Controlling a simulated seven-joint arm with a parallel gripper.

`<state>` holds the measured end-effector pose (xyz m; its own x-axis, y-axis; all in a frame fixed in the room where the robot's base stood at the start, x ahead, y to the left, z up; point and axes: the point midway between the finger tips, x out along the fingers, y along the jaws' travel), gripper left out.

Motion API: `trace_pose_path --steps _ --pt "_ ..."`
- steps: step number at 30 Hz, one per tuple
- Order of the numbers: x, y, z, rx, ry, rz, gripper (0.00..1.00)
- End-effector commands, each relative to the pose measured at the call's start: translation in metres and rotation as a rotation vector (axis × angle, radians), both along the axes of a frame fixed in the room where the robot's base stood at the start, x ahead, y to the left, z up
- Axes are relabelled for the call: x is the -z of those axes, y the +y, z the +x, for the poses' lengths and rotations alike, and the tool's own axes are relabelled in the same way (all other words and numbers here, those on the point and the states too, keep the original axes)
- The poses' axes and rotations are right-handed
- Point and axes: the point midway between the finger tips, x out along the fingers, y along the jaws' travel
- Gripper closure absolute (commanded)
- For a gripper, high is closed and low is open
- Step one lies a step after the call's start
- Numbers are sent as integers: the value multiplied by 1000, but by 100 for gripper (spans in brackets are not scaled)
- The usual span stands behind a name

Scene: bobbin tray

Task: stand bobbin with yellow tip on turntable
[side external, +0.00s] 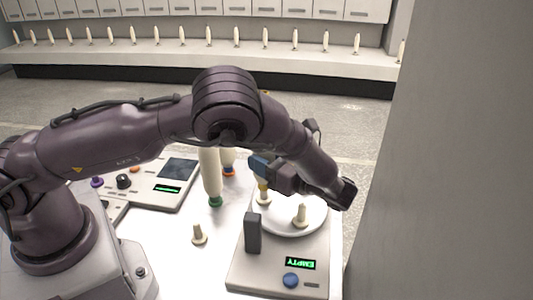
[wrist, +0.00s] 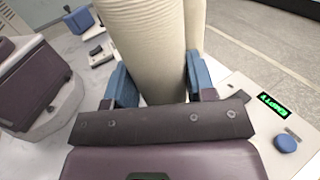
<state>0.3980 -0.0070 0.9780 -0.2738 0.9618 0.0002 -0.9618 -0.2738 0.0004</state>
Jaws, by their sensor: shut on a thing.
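My gripper (side external: 262,166) is shut on a cream bobbin beside the turntable. In the wrist view, the bobbin (wrist: 152,48) fills the gap between the blue fingers. In the side view its yellow tip (side external: 263,184) shows below the fingers, at the lower end; most of its body is hidden by my arm. A small cream peg (side external: 263,199) is right under the tip; I cannot tell whether they touch. The white round turntable (side external: 285,229) bears another bare peg (side external: 300,216) near its middle.
A bare peg (side external: 199,235) is on the table. The turntable's box has a grey post (side external: 252,233), a blue button (side external: 291,280) and a display (side external: 301,263) reading EMPTY.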

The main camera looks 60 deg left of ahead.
Motion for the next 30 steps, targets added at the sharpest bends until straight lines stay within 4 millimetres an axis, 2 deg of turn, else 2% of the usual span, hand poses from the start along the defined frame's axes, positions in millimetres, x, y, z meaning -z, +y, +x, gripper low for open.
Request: trace_pose_path --steps 30 --pt "29 0 0 -1 -1 0 76"
